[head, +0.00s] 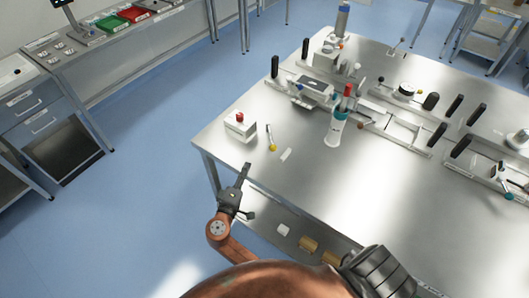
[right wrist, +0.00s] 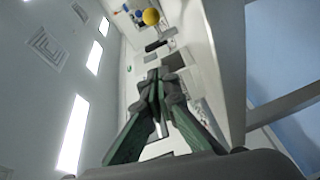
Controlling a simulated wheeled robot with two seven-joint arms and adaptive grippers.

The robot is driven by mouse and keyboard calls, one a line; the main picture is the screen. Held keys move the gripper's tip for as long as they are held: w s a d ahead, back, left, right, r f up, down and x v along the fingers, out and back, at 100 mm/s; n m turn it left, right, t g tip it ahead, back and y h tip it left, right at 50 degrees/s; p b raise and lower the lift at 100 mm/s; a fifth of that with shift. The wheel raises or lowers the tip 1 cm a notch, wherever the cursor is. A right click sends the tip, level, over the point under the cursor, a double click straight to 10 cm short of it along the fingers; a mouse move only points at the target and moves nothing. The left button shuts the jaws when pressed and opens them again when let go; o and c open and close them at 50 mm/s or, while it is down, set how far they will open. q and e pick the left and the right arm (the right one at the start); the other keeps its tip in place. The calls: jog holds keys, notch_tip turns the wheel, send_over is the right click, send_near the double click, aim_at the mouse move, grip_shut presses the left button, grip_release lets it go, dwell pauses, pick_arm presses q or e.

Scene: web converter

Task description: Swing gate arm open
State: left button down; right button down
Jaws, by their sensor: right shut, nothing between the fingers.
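My right gripper (head: 244,172) is beside the table's front left corner, in front of its edge in the head view. In the right wrist view its fingers (right wrist: 158,78) meet and hold nothing. A short rod with a yellow end (head: 271,138) is on the table past the gripper; a yellow ball (right wrist: 151,17) shows beyond the fingertips in the right wrist view. I cannot tell which part is the gate arm. A mechanism with black handles (head: 313,90) stands farther back. My left gripper is not in view.
A white box with a red knob (head: 239,124) stands near the table's left edge. The steel table's (head: 310,185) front area is clear. Several small blocks lie on the lower shelf (head: 265,219).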

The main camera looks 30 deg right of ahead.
jog(key=shift+w, duration=0.1)
jog(key=x, duration=1)
jog(key=shift+a+b, duration=0.1)
jog(key=shift+b, duration=0.3)
jog(key=d, duration=0.1)
jog(key=s, duration=0.1)
jog(key=s+d+p, duration=0.1)
jog(key=shift+d+f, duration=0.25)
jog(key=shift+d, duration=0.1)
jog(key=shift+s+d+f, duration=0.1)
jog(key=shift+d+f, duration=0.1)
jog(key=shift+d, duration=0.1)
